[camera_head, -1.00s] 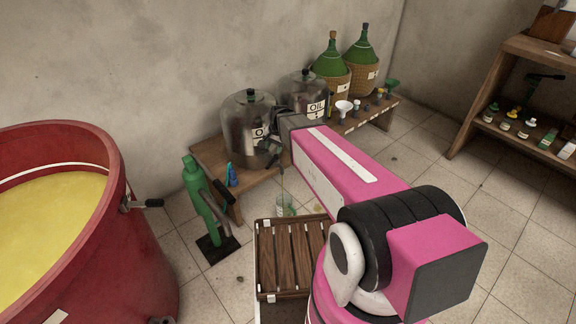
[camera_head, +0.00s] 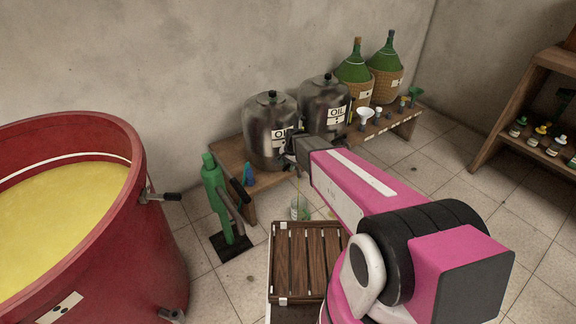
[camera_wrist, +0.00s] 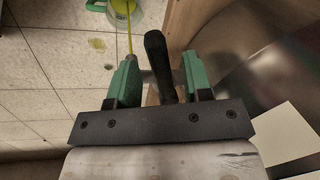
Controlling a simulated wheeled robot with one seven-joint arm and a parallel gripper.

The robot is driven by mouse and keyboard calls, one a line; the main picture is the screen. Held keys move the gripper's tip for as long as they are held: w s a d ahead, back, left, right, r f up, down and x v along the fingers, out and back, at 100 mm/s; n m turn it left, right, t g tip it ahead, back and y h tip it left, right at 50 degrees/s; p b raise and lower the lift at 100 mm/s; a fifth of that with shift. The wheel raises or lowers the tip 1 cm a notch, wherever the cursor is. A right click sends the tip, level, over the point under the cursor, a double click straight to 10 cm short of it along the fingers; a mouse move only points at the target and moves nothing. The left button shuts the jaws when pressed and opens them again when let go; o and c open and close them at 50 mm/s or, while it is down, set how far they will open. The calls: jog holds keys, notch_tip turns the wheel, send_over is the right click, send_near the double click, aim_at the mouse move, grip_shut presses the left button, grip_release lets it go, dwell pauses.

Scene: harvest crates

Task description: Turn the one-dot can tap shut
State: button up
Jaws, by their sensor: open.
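The near steel can (camera_head: 268,112) stands on the low wooden bench with an OIL label partly covered by my arm, so its dots cannot be read. The far steel can (camera_head: 322,92) has an OIL label with two dots. In the wrist view, the black tap lever (camera_wrist: 160,68) stands between the green fingers of my gripper (camera_wrist: 160,64), which is open. I cannot tell whether either finger touches it. A thin yellow-green oil stream (camera_wrist: 129,28) runs down into a glass jug (camera_wrist: 122,12) on the floor. The jug also shows in the head view (camera_head: 299,209).
A small oil puddle (camera_wrist: 97,44) lies on the tiles near the jug. A green corking stand (camera_head: 217,195), a slatted wooden crate (camera_head: 309,262) and a red vat (camera_head: 120,255) of yellow liquid surround the front. Wicker demijohns (camera_head: 354,72) stand farther along the bench (camera_head: 262,180).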

aim_at(287, 166)
jog(key=shift+f, duration=0.15)
grip_shut()
jog(key=shift+w+a+m, duration=0.35)
jog(key=shift+a+m, duration=0.2)
jog(key=shift+m, duration=0.45)
jog(key=shift+w+a+m+t+h, duration=0.15)
jog(key=shift+w+a+m, duration=0.1)
jog(key=shift+m, duration=0.45)
jog(key=shift+w+a+m+t+h, duration=0.15)
jog(key=shift+w+a+m, duration=0.1)
jog(key=shift+m, duration=0.45)
grip_release()
notch_tip(287, 166, up, 11)
jog(key=s+d, duration=0.1)
jog(key=shift+s+d+f, duration=0.15)
jog(key=shift+s, duration=0.25)
